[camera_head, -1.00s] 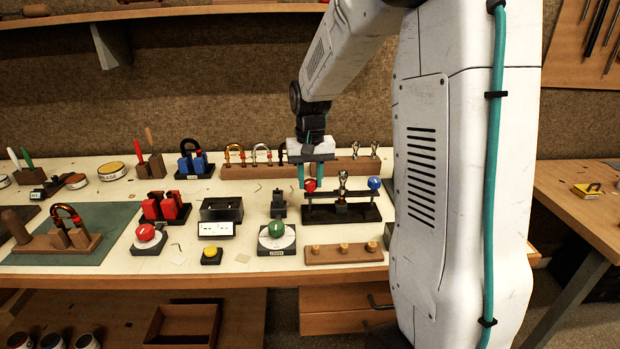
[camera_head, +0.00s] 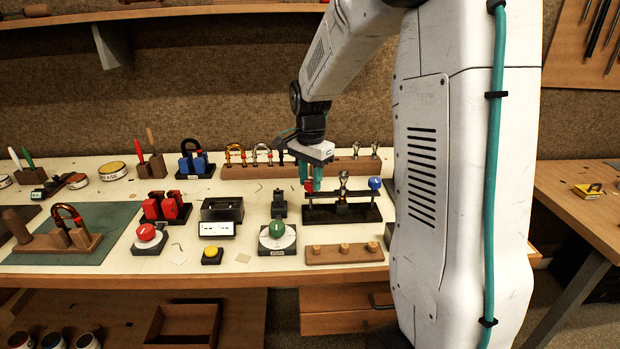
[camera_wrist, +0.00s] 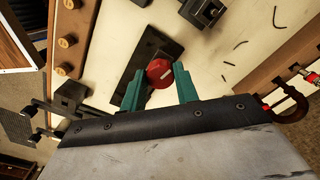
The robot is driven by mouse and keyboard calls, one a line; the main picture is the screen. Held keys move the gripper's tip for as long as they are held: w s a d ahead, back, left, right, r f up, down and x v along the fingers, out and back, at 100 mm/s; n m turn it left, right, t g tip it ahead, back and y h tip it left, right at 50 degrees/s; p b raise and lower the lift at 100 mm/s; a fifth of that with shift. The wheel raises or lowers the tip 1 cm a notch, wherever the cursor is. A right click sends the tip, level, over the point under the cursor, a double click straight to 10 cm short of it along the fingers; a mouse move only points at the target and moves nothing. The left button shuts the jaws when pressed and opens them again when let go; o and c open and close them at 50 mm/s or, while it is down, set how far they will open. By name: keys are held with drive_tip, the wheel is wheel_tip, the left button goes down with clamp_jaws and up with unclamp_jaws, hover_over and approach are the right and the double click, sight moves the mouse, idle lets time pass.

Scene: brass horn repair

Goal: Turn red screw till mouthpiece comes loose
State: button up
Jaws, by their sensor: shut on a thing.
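The red screw (camera_head: 309,186) stands at the left end of a black stand (camera_head: 345,214) on the bench. My gripper (camera_head: 313,183) points down over it, and its green fingers are shut on the red knob. In the wrist view, the round red screw (camera_wrist: 160,72) with a pale mark sits between the fingertips of my gripper (camera_wrist: 160,76). The silver mouthpiece (camera_head: 343,182) stands upright in the middle of the stand. A blue screw (camera_head: 375,183) is at the stand's right end. The wrist view does not clearly show the mouthpiece.
A wooden rack (camera_head: 262,172) with several rings and mouthpieces runs behind the stand. A wooden block with pegs (camera_head: 343,254) lies in front. A green knob (camera_head: 276,229) on a square base and a small black block (camera_head: 278,204) stand to the left.

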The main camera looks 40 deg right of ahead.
sight(310, 181)
drive_tip(key=shift+w+r+m, duration=0.1)
drive_tip(key=shift+m, duration=0.6)
drive_tip(key=o, duration=1)
drive_tip(key=shift+c, duration=0.2)
wheel_tip(310, 181, up, 8)
drive_tip(key=shift+f, duration=0.15)
